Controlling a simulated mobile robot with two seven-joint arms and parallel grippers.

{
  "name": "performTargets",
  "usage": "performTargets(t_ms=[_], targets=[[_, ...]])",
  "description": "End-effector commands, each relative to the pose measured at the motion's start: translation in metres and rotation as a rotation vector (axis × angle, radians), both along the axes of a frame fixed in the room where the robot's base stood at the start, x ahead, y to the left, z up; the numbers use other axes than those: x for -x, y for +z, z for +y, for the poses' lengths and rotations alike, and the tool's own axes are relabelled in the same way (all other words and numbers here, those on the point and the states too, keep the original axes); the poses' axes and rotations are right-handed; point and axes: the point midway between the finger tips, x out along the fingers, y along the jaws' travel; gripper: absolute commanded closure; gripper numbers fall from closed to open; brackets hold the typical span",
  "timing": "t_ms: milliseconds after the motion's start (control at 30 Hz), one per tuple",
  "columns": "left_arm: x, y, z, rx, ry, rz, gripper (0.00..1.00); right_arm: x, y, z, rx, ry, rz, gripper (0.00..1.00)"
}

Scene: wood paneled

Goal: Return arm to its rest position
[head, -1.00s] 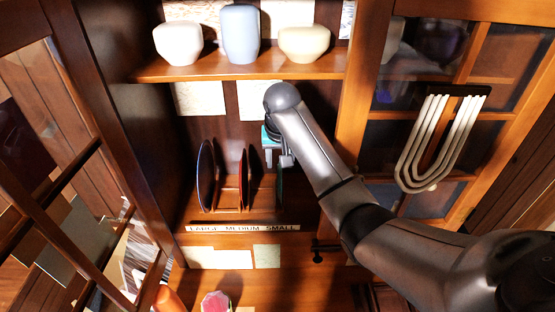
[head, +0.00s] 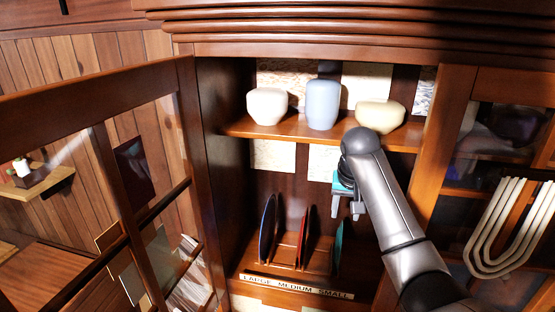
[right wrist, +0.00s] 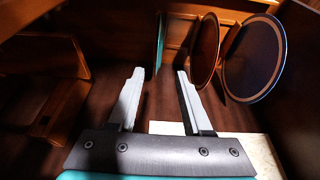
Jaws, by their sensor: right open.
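My right arm reaches into the open wooden cabinet from the lower right in the head view. Its gripper (head: 348,210) hangs under the upper shelf, above the small teal plate (head: 339,240). In the right wrist view the two pale fingers (right wrist: 160,76) stand apart with nothing between them. The teal plate shows edge-on beyond them (right wrist: 160,42), apart from the fingers. A large blue plate (head: 267,228) and a medium red-brown plate (head: 303,238) stand upright in the rack to its left. My left gripper is not in view.
The upper shelf (head: 290,128) carries a white vase (head: 267,106), a blue vase (head: 323,105) and a cream bowl (head: 380,116), which is close to my wrist. Open glazed doors flank the cabinet. Pale curved bars (head: 510,228) hang on the right door.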

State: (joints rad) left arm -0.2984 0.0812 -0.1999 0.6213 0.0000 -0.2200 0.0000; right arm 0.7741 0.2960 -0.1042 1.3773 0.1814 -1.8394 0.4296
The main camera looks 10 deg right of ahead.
Motion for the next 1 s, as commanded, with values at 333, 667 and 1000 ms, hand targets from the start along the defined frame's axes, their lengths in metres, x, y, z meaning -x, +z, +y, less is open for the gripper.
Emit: performTargets(t_ms=[333, 667, 1000], targets=[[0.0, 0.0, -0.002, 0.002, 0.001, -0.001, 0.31, 0.048, -0.068, 0.03, 0.042, 0.147, 0.024, 0.5], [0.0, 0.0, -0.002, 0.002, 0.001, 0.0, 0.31, 0.145, -0.136, 0.074, 0.063, 0.36, 0.035, 0.5], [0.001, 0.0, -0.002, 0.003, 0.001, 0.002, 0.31, 0.253, -0.156, 0.109, 0.047, 0.522, 0.031, 0.5]])
